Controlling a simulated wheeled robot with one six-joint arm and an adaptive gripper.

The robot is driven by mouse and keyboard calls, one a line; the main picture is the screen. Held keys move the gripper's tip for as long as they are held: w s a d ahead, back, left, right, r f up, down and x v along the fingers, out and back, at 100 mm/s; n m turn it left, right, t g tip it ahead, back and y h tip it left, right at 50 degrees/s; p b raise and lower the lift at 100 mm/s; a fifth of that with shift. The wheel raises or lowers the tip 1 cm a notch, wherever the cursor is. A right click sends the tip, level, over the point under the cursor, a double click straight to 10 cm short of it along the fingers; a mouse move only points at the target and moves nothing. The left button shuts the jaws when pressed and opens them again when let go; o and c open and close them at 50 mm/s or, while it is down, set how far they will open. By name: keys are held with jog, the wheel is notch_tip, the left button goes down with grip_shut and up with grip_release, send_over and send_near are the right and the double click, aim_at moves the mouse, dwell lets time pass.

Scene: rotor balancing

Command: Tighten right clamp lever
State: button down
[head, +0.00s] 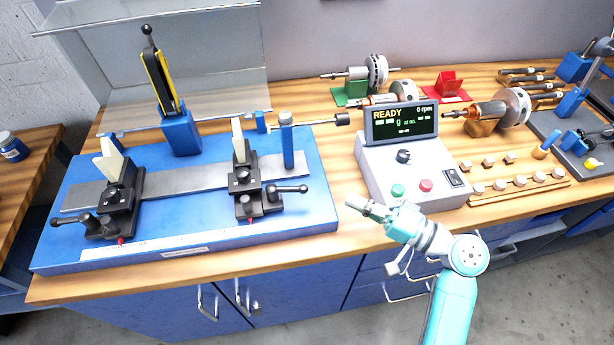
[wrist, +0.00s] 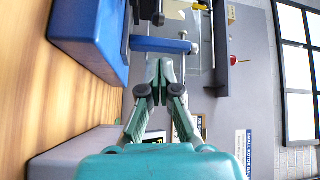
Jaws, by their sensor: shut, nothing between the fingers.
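The right clamp lever (head: 288,189) is a black bar with a round knob. It points right from the right black support (head: 243,180) on the blue balancing stand base (head: 307,222). My gripper (head: 353,203) is just right of the stand, near the front of the bench and apart from the lever. Its fingers are shut and empty; they also show shut in the wrist view (wrist: 160,66). The wrist view shows part of the blue base (wrist: 92,35), but I cannot make out the lever there.
The left clamp lever (head: 84,221) is on the left support. A control box (head: 404,168) with a READY display stands right of the stand, close behind my gripper. A blue post (head: 287,143) rises behind the right support. A clear shield (head: 175,60) stands at the back.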

jog(key=shift+a, duration=0.15)
jog(key=x, duration=0.9)
jog(key=shift+w+a, duration=0.25)
jog(key=shift+a, duration=0.1)
jog(key=shift+s, duration=0.1)
